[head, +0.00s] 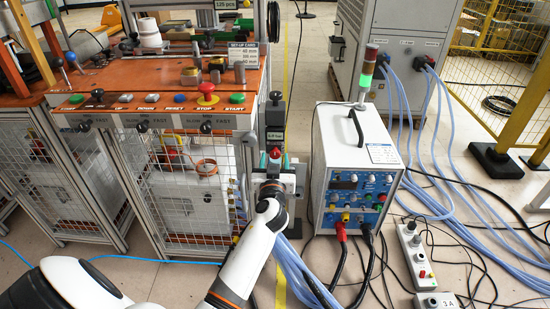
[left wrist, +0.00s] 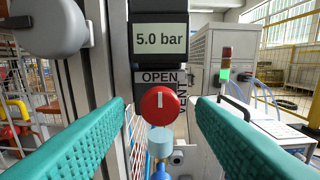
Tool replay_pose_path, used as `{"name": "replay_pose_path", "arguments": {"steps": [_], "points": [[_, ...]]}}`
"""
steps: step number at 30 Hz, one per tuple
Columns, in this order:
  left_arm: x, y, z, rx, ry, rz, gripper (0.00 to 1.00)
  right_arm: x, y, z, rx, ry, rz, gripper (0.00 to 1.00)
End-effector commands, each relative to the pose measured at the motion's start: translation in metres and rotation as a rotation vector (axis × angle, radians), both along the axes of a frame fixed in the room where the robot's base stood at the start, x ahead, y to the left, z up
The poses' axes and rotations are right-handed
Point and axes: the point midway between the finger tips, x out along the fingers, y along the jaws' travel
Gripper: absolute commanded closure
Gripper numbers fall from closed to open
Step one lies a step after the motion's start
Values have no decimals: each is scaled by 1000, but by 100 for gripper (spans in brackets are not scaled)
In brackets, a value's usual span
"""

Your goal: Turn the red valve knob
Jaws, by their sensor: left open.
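The red valve knob (left wrist: 160,105) is round with a white pointer line standing upright. It sits below an "OPEN" label (left wrist: 160,77), with "VENT" written sideways at its right. A display (left wrist: 160,39) above reads 5.0 bar. In the head view the red knob (head: 275,153) shows small, just beyond my left gripper (head: 276,165). In the left wrist view the two teal fingers (left wrist: 158,135) are spread wide, one on each side of the knob, with nothing between them touching it. My right gripper is not in view.
An orange-topped bench (head: 130,88) with coloured buttons and a mesh-front cabinet stands at left. Blue hoses and black cables lie on the floor at right.

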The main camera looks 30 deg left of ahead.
Motion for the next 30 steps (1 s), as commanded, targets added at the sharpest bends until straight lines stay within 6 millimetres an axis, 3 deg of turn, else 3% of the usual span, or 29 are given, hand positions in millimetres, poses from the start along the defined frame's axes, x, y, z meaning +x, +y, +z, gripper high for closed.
{"name": "replay_pose_path", "arguments": {"steps": [5, 14, 22, 30], "points": [[12, 7, 0, 0, 0, 0, 50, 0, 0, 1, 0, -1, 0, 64], [13, 8, 0, 0, 0, -1, 50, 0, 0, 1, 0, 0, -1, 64], [13, 8, 0, 0, 0, -1, 94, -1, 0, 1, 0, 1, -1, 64], [13, 8, 0, 23, 14, -1, 94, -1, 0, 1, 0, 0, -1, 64]]}}
